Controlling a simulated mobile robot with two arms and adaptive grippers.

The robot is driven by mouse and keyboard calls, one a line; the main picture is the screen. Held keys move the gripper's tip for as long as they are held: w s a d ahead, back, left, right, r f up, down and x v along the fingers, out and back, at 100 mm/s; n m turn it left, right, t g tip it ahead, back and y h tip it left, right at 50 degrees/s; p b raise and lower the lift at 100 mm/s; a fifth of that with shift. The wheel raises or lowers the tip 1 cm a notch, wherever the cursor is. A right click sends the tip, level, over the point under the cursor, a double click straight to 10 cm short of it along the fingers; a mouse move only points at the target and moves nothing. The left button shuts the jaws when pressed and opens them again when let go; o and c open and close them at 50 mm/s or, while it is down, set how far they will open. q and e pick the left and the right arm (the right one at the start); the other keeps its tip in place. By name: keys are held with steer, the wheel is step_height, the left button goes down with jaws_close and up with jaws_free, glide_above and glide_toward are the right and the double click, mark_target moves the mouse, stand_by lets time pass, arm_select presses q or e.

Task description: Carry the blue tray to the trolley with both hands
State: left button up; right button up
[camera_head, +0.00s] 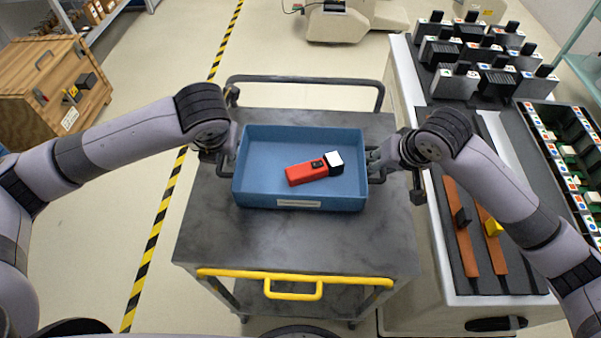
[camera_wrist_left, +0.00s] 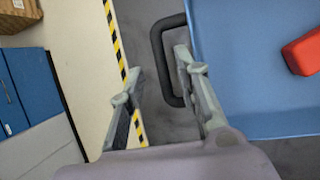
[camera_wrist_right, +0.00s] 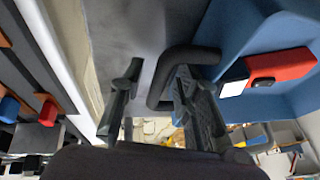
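The blue tray (camera_head: 300,203) appears to rest level on the dark grey top of the trolley (camera_head: 300,243). A red block-like device (camera_head: 307,173) with a white-and-black end lies in it. My left gripper (camera_head: 230,160) is at the tray's left side. In the left wrist view its fingers (camera_wrist_left: 157,62) are spread, with the dark tray handle (camera_wrist_left: 158,45) near the inner finger. My right gripper (camera_head: 376,163) is at the right side. In the right wrist view its fingers (camera_wrist_right: 158,70) are apart around part of the other handle (camera_wrist_right: 190,54).
A white bench (camera_head: 405,80) with several black-and-grey devices (camera_head: 455,80) and orange strips (camera_head: 460,228) stands close on the right. A wooden crate (camera_head: 45,85) is at the far left. Yellow-black floor tape (camera_head: 160,215) runs left of the trolley. The trolley's front top is bare.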

arm_select(q)
steer(key=v, duration=0.7)
steer(key=shift+s+r, duration=0.1)
steer(key=shift+r, duration=0.05)
arm_select(e)
steer(key=shift+r, duration=0.1)
arm_select(q)
steer(key=shift+s+r, duration=0.1)
steer(key=shift+r, duration=0.1)
arm_select(e)
steer(key=v, duration=1.2)
